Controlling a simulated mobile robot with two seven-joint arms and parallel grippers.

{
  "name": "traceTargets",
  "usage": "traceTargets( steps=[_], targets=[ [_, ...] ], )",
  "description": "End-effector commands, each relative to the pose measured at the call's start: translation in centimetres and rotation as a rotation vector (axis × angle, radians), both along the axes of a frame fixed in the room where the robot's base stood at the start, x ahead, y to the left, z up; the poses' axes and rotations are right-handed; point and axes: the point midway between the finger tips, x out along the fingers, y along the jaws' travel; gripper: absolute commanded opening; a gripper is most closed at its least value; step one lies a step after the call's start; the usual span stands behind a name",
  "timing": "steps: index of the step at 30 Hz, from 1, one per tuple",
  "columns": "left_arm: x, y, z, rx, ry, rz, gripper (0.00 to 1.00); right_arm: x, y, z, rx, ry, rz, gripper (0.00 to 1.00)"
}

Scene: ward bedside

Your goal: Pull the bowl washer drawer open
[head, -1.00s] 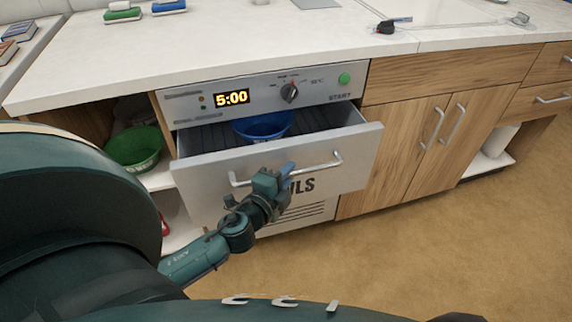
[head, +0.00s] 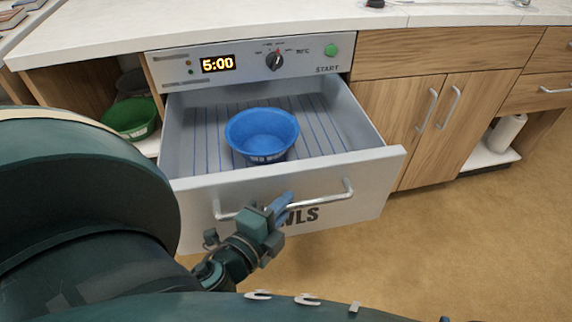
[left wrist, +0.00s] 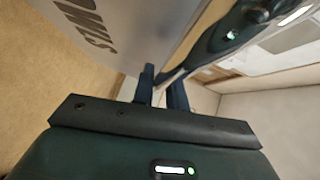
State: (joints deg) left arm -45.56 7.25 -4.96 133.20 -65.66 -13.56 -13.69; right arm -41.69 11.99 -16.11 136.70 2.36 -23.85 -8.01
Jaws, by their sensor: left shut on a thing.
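The bowl washer drawer (head: 300,173) is pulled well out from the washer front (head: 250,62), with its ribbed floor in view. A blue bowl (head: 262,133) stands upright inside it. My left gripper (head: 276,210) is shut on the bar handle (head: 335,197) on the drawer front. In the left wrist view, the two dark fingers (left wrist: 160,90) reach up close to the grey drawer front (left wrist: 125,35); the handle between them is hard to make out. My right gripper is not in view.
A green bowl (head: 130,117) sits on an open shelf left of the washer. Wooden cupboards (head: 430,120) with bar handles stand to the right. A paper roll (head: 506,132) stands on a low shelf. The floor (head: 460,250) in front at right is clear.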

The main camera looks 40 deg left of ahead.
Motion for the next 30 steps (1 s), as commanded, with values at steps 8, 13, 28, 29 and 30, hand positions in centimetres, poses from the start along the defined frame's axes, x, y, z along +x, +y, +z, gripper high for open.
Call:
traceTargets(
  steps=[8, 13, 28, 29, 30],
  targets=[
    [-0.58, -0.39, 0.06, 0.0, -0.001, -0.001, 0.0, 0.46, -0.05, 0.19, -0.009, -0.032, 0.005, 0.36],
    [-0.58, -0.4, 0.08, 0.0, -0.001, -0.002, 0.0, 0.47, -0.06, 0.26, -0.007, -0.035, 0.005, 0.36],
    [-0.55, -0.38, 0.05, 0.0, -0.001, -0.001, 0.36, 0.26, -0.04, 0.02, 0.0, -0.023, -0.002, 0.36],
    [-0.55, -0.38, 0.05, -0.001, -0.001, -0.001, 0.36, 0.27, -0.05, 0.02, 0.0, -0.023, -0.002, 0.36],
    [-0.55, -0.37, 0.07, 0.0, -0.001, -0.001, 0.36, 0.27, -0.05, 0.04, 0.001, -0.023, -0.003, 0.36]
  ],
)
